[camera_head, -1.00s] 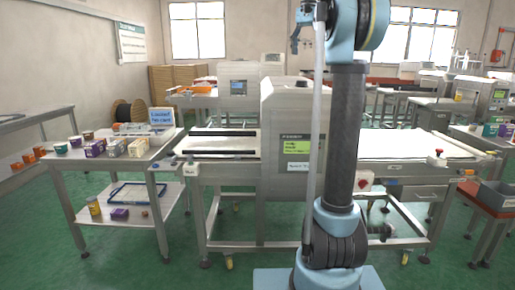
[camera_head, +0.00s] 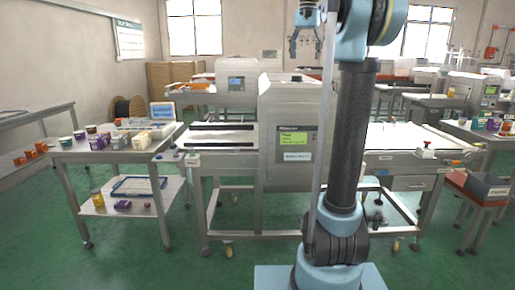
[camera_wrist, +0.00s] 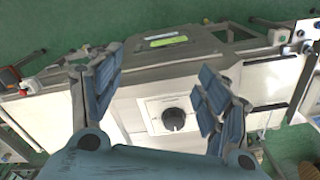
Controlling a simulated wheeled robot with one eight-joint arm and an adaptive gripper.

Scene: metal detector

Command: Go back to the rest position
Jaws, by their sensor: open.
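My gripper (camera_head: 306,45) hangs at the top of the head view, high above the metal detector (camera_head: 290,125). Its two blue fingers are spread apart with nothing between them in the wrist view (camera_wrist: 160,88). Below them the wrist view shows the detector's pale housing (camera_wrist: 130,100) with a black round knob (camera_wrist: 173,119) and a small green screen (camera_wrist: 168,40). My arm rises in front of the detector and hides part of it.
A conveyor belt (camera_head: 405,137) runs right of the detector. A steel table (camera_head: 75,156) at the left bears several small boxes and cups, with a blue-rimmed tray (camera_head: 139,187) on its lower shelf. A grey bin (camera_head: 489,188) sits at the right. Green floor is open at front left.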

